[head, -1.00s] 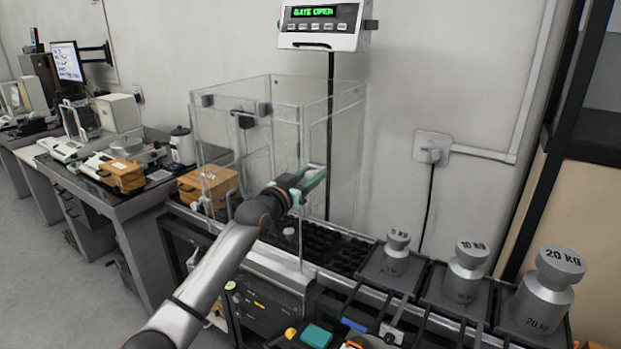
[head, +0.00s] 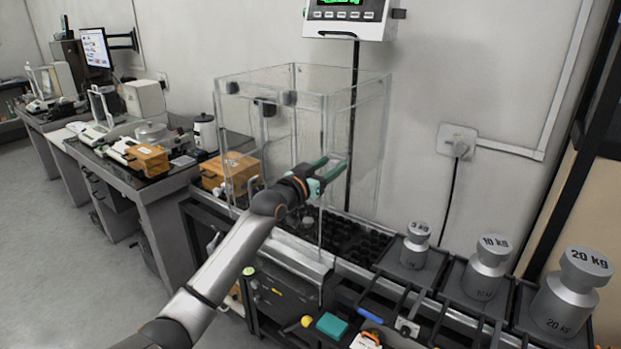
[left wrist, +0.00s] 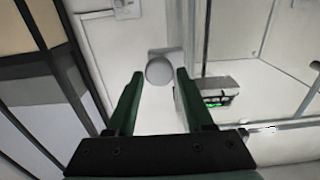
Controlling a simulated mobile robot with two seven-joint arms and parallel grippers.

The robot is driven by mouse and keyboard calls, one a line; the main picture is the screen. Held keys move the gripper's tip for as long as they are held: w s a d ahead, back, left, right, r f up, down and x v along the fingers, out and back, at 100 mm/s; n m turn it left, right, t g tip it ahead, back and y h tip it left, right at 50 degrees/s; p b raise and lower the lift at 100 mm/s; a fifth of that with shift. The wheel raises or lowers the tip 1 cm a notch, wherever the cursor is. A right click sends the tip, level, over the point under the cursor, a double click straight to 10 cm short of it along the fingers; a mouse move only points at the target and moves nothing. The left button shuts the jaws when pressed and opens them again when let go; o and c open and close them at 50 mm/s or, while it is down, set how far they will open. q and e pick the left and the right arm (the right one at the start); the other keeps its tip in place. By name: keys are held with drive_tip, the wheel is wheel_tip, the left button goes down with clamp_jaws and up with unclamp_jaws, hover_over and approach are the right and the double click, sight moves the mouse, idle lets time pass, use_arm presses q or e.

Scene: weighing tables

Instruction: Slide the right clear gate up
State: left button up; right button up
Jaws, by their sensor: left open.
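The clear weighing box (head: 270,130) stands on the bench, and its right clear panel (head: 338,130) faces the weights. My left gripper (head: 335,170) is open in front of that panel, with its green fingers spread and pointing right. In the left wrist view the open fingers (left wrist: 155,85) flank a pale grey round knob (left wrist: 160,70), seen just beyond the tips. A clear edge runs beside it on the right. Whether the fingers touch the knob cannot be told. In the head view the knob is not distinct behind my gripper. My right gripper is not in view.
A display unit (head: 346,28) hangs above the box and also shows in the left wrist view (left wrist: 215,90). Weights marked 5 kg, 10 kg (head: 487,268) and 20 kg (head: 566,295) stand in trays at right. A wooden box (head: 226,171) sits left.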

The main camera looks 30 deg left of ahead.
use_arm(q)
drive_tip(key=s+b, duration=0.1)
drive_tip(key=s, duration=1)
drive_tip(key=shift+a, duration=0.45)
drive_tip(key=shift+w+r, duration=0.1)
drive_tip(key=s+d+f+g, duration=0.1)
drive_tip(key=s+d+f, duration=0.2)
drive_tip(key=f, duration=0.5)
drive_tip(key=s+d+f+g, duration=0.2)
drive_tip(key=s+f, duration=0.1)
drive_tip(key=f, duration=0.4)
drive_tip(key=s+d+f+g, duration=0.1)
drive_tip(key=s+d+f, duration=0.15)
drive_tip(key=f, duration=0.55)
drive_tip(key=s+d+f+g, duration=0.1)
drive_tip(key=s+d+f, duration=0.2)
drive_tip(key=s+f, duration=0.2)
drive_tip(key=s+d+f+g, duration=0.2)
drive_tip(key=s+d+f, duration=0.2)
drive_tip(key=s, duration=0.5)
drive_tip(key=s+d+f+m+g+h, duration=0.1)
drive_tip(key=s+d+f, duration=0.3)
drive_tip(key=s+f, duration=0.3)
drive_tip(key=shift+s+f+g+p, duration=0.15)
drive_tip(key=shift+f+g+p, duration=0.25)
drive_tip(key=shift+p, duration=0.05)
